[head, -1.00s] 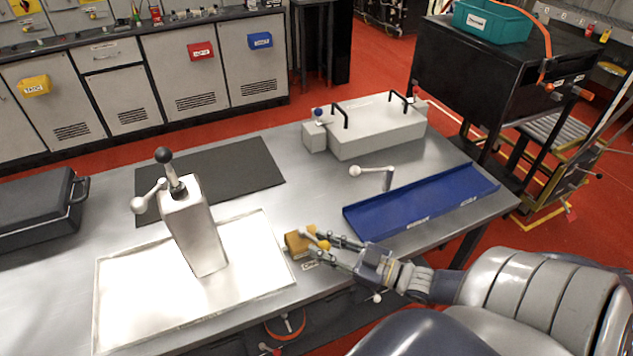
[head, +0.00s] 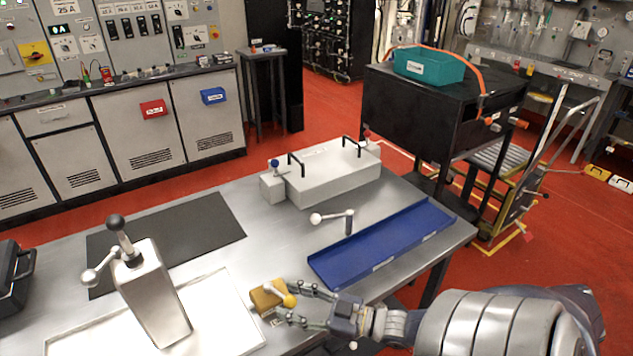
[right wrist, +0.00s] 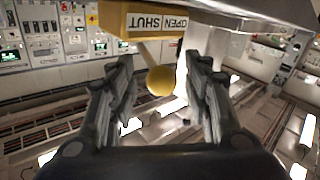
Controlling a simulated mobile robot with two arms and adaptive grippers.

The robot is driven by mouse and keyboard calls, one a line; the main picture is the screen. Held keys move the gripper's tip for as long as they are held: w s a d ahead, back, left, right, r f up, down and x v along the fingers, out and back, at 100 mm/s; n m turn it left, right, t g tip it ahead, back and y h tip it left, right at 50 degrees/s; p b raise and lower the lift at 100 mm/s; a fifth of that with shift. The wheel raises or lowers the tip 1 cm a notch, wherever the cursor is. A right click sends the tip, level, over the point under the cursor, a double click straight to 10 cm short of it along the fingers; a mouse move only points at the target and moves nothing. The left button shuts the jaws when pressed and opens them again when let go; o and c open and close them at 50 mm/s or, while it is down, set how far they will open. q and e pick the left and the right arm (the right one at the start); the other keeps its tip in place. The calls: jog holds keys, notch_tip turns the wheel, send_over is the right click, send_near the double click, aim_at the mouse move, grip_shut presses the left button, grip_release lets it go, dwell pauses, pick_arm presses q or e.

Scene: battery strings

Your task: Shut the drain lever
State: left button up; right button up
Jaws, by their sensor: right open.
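The drain lever shows as a yellow ball knob (head: 289,300) beside a yellow block (head: 267,296) at the front edge of the metal table. In the right wrist view the knob (right wrist: 161,80) hangs below the yellow block (right wrist: 135,20), which has a label reading OPEN and SHUT (right wrist: 157,22). My right gripper (head: 283,301) is open, with its fingers on either side of the knob. In the right wrist view the knob lies between the fingers, with gaps on both sides, and I see no clear contact. My left gripper is not in view.
A grey post (head: 151,296) with a black-knobbed and a white-knobbed lever stands in a bright tray (head: 226,318) on the left. A blue tray (head: 385,243), a white-knobbed crank (head: 348,222) and a grey box with black handles (head: 330,174) occupy the right side of the table.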

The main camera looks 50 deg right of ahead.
jog(key=v, duration=1.1)
jog(key=shift+s+a, duration=0.15)
